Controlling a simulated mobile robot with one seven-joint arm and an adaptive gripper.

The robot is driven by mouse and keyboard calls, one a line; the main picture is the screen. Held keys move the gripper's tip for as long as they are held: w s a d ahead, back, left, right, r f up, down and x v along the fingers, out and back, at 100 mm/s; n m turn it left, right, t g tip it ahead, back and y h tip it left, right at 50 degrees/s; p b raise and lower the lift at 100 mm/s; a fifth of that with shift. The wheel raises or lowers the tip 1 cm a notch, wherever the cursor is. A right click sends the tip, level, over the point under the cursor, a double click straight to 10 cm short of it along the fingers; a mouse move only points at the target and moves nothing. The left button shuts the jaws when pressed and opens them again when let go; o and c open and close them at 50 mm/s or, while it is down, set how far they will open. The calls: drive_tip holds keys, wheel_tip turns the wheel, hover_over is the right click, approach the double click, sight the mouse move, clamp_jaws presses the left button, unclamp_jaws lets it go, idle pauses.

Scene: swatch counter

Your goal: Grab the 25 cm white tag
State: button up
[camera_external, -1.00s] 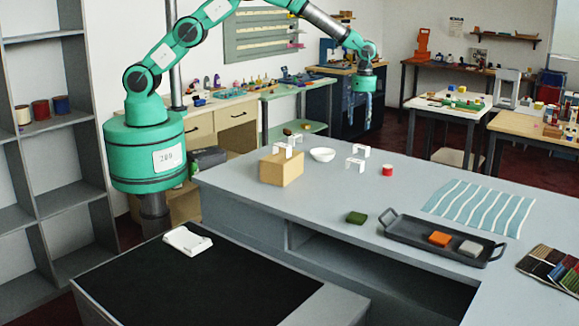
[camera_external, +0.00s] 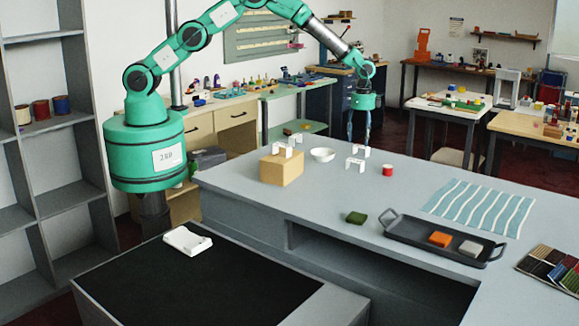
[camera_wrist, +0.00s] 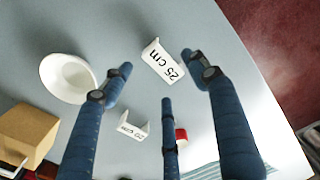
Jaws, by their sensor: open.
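The white 25 cm tag (camera_wrist: 163,62) is a small folded stand with black lettering. It stands on the grey counter between the upper fingertips of my gripper (camera_wrist: 157,64) in the wrist view, with a gap on each side. In the external view my gripper (camera_external: 359,139) points down, its blue fingers open around or just above this tag (camera_external: 361,151); the exact height is hard to tell. A second white tag (camera_wrist: 132,130), its label perhaps 20 cm, stands nearer the camera, also in the external view (camera_external: 355,164). The gripper is empty.
A white bowl (camera_external: 322,154) and a tan block (camera_external: 281,168) with white tags on top stand to the left. A red cylinder (camera_external: 388,170) stands close on the right. A dark tray (camera_external: 405,238), green block (camera_external: 356,218) and striped cloth (camera_external: 480,208) lie further forward.

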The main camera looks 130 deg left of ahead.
sight(361, 146)
drive_tip(key=shift+f+p, duration=0.3)
drive_tip(key=shift+f, duration=2.25)
drive_tip(key=shift+c, duration=0.6)
drive_tip(key=c, duration=0.9)
